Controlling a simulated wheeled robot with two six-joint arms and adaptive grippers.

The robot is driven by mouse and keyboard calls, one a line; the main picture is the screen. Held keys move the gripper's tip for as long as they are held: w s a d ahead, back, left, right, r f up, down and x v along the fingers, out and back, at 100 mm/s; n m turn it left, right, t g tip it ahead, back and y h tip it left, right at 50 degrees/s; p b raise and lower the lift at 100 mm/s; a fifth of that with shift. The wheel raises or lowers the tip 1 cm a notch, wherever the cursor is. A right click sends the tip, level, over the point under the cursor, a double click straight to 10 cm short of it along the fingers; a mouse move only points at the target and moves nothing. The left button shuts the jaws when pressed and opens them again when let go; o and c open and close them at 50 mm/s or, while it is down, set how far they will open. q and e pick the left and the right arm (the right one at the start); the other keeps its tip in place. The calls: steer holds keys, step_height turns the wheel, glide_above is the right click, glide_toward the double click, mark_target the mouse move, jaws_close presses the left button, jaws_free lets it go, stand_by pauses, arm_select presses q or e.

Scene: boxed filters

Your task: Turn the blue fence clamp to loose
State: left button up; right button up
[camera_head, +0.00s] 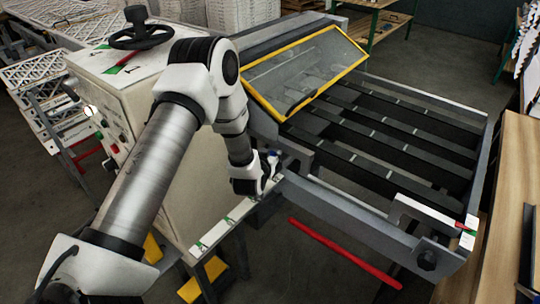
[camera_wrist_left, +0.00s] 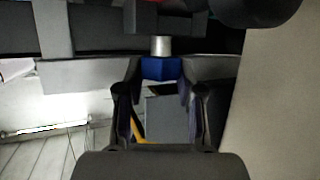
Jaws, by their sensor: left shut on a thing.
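The blue fence clamp (camera_wrist_left: 160,68) shows in the left wrist view as a blue block under a short pale metal post. Only a small blue bit of it shows in the head view (camera_head: 273,154), beside my gripper. My left gripper (camera_head: 268,170) is at the machine's near rail, by the corner of the cream cabinet. In the left wrist view its two dark fingers (camera_wrist_left: 161,84) reach to either side of the blue clamp and are shut on it. The fingers and wrist hide most of the clamp in the head view. My right gripper is not in view.
The cream machine cabinet (camera_head: 120,85) with a handwheel (camera_head: 140,30) stands close beside my left arm. A yellow-framed guard (camera_head: 305,75) sits over the dark roller bed (camera_head: 390,135). A red bar (camera_head: 345,253) lies below the grey rail (camera_head: 350,212). A wooden bench (camera_head: 508,200) is at right.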

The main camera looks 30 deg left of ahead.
arm_select(q)
steer(key=shift+s+d+f, duration=0.1)
steer(key=shift+f, duration=0.1)
steer(key=shift+f+n+g+y+b, duration=0.1)
steer(key=shift+n+g+y+b, duration=0.4)
steer(key=shift+n+y+b, duration=0.3)
steer(key=shift+d+n+g+y+b, duration=0.15)
steer(key=shift+n+g+y+b, duration=0.2)
steer(key=shift+n+y, duration=0.45)
steer(key=shift+n+g+y, duration=0.95)
steer(key=shift+n+y, duration=0.05)
steer(key=shift+n, duration=0.1)
steer(key=shift+n+g+y, duration=0.9)
steer(key=shift+n+g, duration=0.1)
